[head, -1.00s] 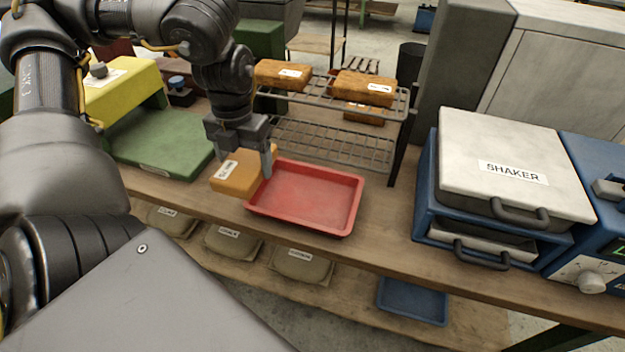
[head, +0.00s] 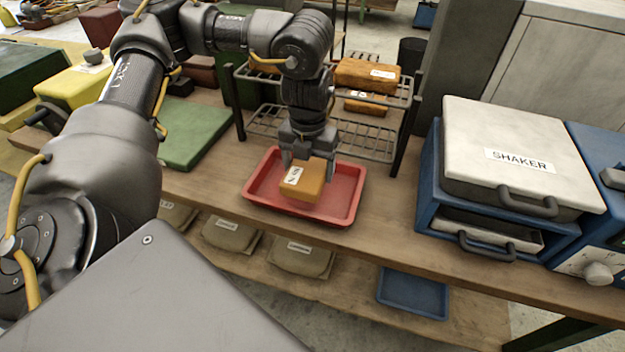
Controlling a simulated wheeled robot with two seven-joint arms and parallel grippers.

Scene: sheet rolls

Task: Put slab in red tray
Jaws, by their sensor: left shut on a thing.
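An orange-brown slab (head: 304,186) with a white label is between the fingers of my left gripper (head: 308,168), which is shut on it. The slab is over the middle of the red tray (head: 347,204). I cannot tell whether it touches the tray floor. The red tray lies on the wooden bench in front of the wire rack. Another slab (head: 366,75) sits on the rack's upper shelf, and one more (head: 366,104) shows below it. My right gripper is not in view.
The wire rack (head: 352,143) stands close behind the tray. A shaker (head: 520,158) stands to the right and a green board (head: 197,136) to the left. A blue tray (head: 412,293) and several labelled bags (head: 302,258) are on the lower shelf.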

